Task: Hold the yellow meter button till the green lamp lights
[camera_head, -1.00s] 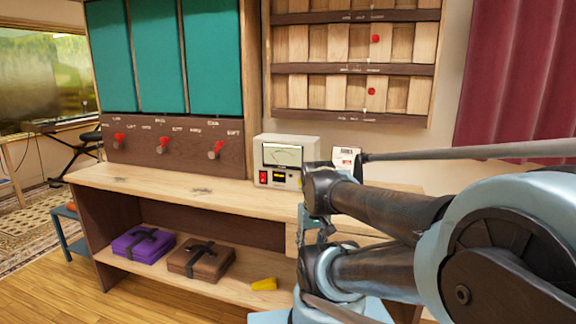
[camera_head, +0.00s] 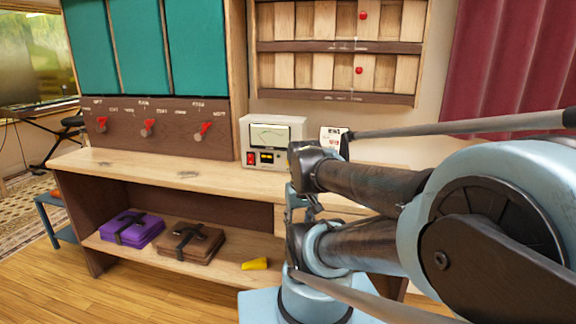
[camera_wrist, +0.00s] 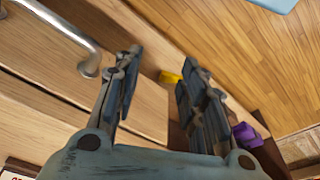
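The cream meter (camera_head: 245,133) stands on the wooden bench, with a pale dial on its upper front. Its small yellow button (camera_head: 267,157) is set in a dark panel below the dial, beside a red switch (camera_head: 250,159). No lit green lamp can be made out, and my arm crosses close to the meter's right side. My gripper (camera_wrist: 160,65) is open and empty in the wrist view, pointing down past the bench's drawer front. It is apart from the meter, which does not clearly show in the wrist view.
Red-handled levers (camera_head: 148,128) line the panel left of the meter. A white card (camera_head: 333,136) stands right of it. The lower shelf holds a purple case (camera_head: 132,229), a brown case (camera_head: 188,243) and a yellow object (camera_head: 255,264). A metal drawer handle (camera_wrist: 88,62) is near my gripper.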

